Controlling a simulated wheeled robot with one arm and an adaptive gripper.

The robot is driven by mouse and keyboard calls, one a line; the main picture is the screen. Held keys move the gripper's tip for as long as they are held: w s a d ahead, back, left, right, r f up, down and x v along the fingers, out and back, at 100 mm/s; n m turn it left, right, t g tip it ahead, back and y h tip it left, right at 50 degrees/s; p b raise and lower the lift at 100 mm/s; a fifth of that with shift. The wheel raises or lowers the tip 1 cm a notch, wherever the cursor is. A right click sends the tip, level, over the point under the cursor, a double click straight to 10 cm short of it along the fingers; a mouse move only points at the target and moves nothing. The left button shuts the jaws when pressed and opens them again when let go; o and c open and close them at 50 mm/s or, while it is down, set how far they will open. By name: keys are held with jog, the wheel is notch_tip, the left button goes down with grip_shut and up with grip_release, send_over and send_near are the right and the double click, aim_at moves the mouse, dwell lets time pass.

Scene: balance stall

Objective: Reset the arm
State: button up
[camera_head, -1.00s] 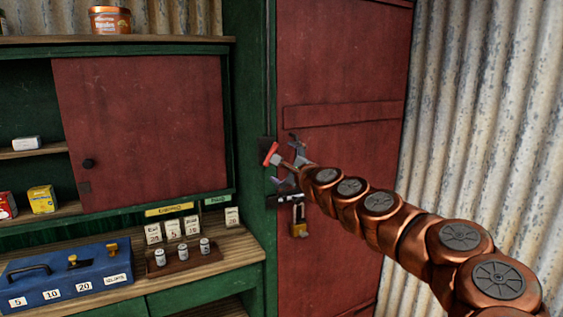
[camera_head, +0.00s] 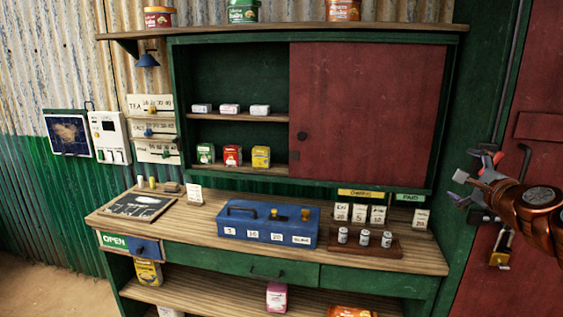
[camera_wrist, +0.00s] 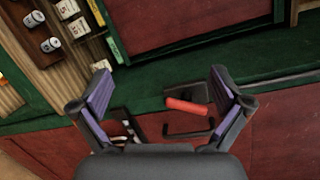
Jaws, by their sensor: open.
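My gripper (camera_head: 483,178) is at the right of the head view, in front of the red door (camera_head: 545,85) by its latch. In the wrist view my gripper (camera_wrist: 162,86) shows two purple-padded fingers spread wide with nothing between the pads. A red handle on a dark bracket (camera_wrist: 186,106) lies beyond the fingers, near the right one. It looks apart from the finger, but I cannot tell the depth. A brass padlock (camera_head: 499,258) hangs on the door below my gripper. Part of the latch is hidden behind my gripper.
A wooden counter (camera_head: 200,236) holds a blue cash box (camera_head: 270,222) and a dark wooden block with small cylinders (camera_head: 390,246). A green cabinet (camera_head: 235,75) with a red sliding panel (camera_head: 365,105) stands above. Sandy floor (camera_head: 45,275) is clear at left.

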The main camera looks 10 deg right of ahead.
jog(key=a+f+n+g+y, duration=0.2)
jog(key=a+n+y, duration=0.15)
jog(key=a, duration=0.45)
jog(key=a+f+n+g+y, duration=0.15)
jog(key=a+n, duration=0.25)
jog(key=a, duration=0.5)
jog(key=s+a+f+n+g+y, duration=0.1)
jog(key=s+a+f+n+g, duration=0.1)
jog(key=s+a+f+n, duration=0.3)
jog(key=a+f+n+g+y, duration=0.1)
jog(key=a+f+g, duration=0.1)
jog(key=a, duration=0.5)
jog(key=s+a+f+n+g, duration=0.4)
jog(key=s+f, duration=0.2)
jog(key=s, duration=0.1)
jog(key=s+d+f+n+g+h, duration=0.1)
jog(key=s+f+n+g+h, duration=0.1)
jog(key=s, duration=0.9)
jog(key=s+d+f+n+g+h+p, duration=0.1)
jog(key=s+f+n+g+h, duration=0.2)
jog(key=s, duration=0.8)
notch_tip(320, 180, down, 3)
jog(key=shift+f+n+g, duration=0.1)
jog(key=shift+n+g, duration=0.25)
jog(key=shift+g, duration=0.7)
jog(key=shift+d, duration=0.1)
